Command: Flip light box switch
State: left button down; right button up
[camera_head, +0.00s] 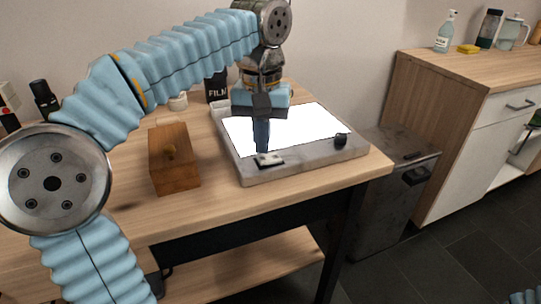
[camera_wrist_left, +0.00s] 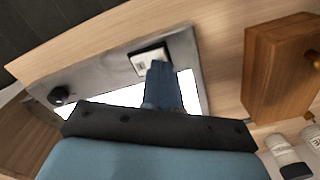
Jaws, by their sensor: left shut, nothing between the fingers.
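The light box (camera_head: 322,158) lies on the wooden table, a grey slab with a bright white lit panel (camera_head: 318,125). Its switch (camera_head: 270,160) is a small dark-and-white rocker on the front edge of the frame; it also shows in the left wrist view (camera_wrist_left: 150,58). A black knob (camera_head: 341,140) sits at the box's right front corner. My left gripper (camera_head: 262,149) points down with its fingers shut and empty, tips at or just above the switch; I cannot tell if they touch. In the left wrist view the fingers (camera_wrist_left: 158,68) overlap the switch's edge. My right gripper is not in view.
A wooden box with a knob (camera_head: 173,173) stands left of the light box. A black film canister (camera_head: 216,88) and a small jar (camera_head: 178,101) stand behind. A grey bin (camera_head: 395,190) and a cabinet with bottles are at the right.

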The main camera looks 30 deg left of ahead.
aim_at(263, 158)
pick_arm(q)
jog(key=shift+f+b, duration=0.7)
jog(key=shift+f, duration=0.3)
dwell(0.8)
notch_tip(263, 158, up, 5)
jog(key=p, duration=0.4)
jog(key=shift+f+p, duration=0.15)
jog(key=shift+p, duration=0.15)
jog(key=shift+r, duration=1.2)
